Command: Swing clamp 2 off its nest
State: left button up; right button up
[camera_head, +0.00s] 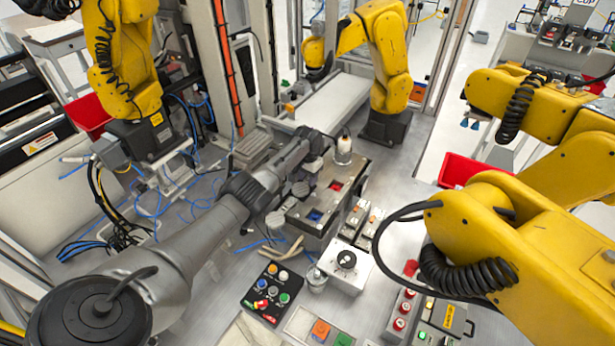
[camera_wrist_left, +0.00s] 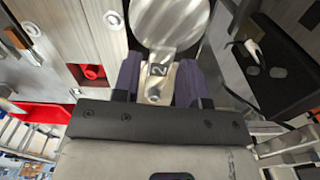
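My left gripper (camera_head: 330,147) is over the far end of the grey fixture block (camera_head: 299,206), beside a pale round clamp piece (camera_head: 343,152). A red nest (camera_head: 336,185) and a blue nest (camera_head: 314,215) show uncovered in the block. What is under the disc is hidden. My right gripper is out of view.
A button panel (camera_head: 270,292), a white box with a black knob (camera_head: 345,262) and small switches stand in front of the fixture. Yellow arms (camera_head: 530,240) crowd the right side. Blue cables (camera_head: 190,195) lie on the left. A red bin (camera_head: 462,170) stands at the right.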

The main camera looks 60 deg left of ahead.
aim_at(307, 180)
pick_arm(q)
jog(key=shift+o, duration=0.9)
notch_tip(307, 180, up, 14)
jog(key=p, duration=0.1)
jog(key=shift+f, duration=0.15)
dwell(0.4)
